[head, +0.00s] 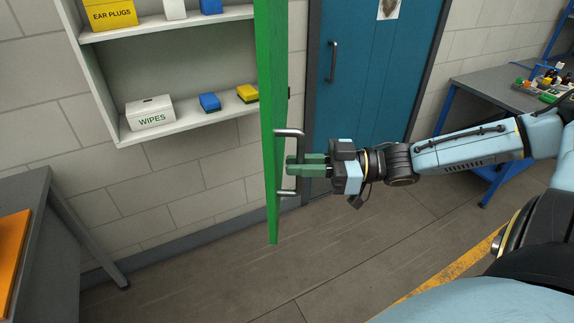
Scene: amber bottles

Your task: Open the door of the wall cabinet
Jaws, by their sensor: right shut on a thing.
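The wall cabinet (119,134) hangs on the block wall at the upper left with its inside showing. Its green door (266,100) stands swung out, seen nearly edge-on. A grey bar handle (290,132) is on the door's right-hand face near its lower end. My right gripper (293,166) reaches in from the right, with its green fingers shut on the handle. The handle's middle is hidden by the fingers. My left gripper is not in view.
The cabinet shelves hold a wipes box (151,114), a blue block (210,102), a yellow block (247,93) and an ear plugs box (110,14). A blue room door (375,80) is behind. A grey table (50,235) stands at left and a workbench (490,88) with bottles at right. The floor between is clear.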

